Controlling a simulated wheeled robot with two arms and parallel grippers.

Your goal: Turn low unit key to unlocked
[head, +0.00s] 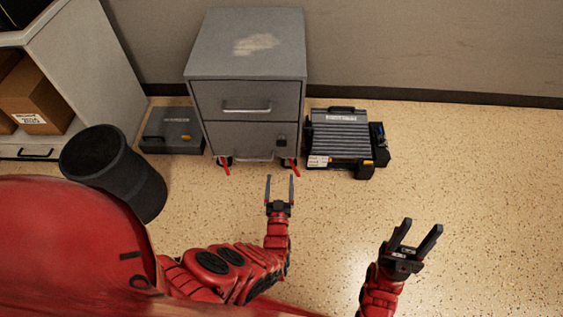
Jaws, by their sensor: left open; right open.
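The low unit (245,95) is a grey two-drawer metal cabinet on casters against the back wall. Its dark lock (281,141) sits at the right of the lower drawer front; a key and its angle are too small to make out. My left gripper (280,180) is open and empty, in front of the cabinet's lower right, apart from it in the picture. My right gripper (422,228) is open and empty, further right and nearer, over bare floor.
A grey case (172,130) lies left of the cabinet. A ribbed grey-black device (340,137) lies close on its right. A black bin (112,172) stands at left, near a shelf unit (95,60) with cardboard boxes (33,95). Floor (480,180) at right is clear.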

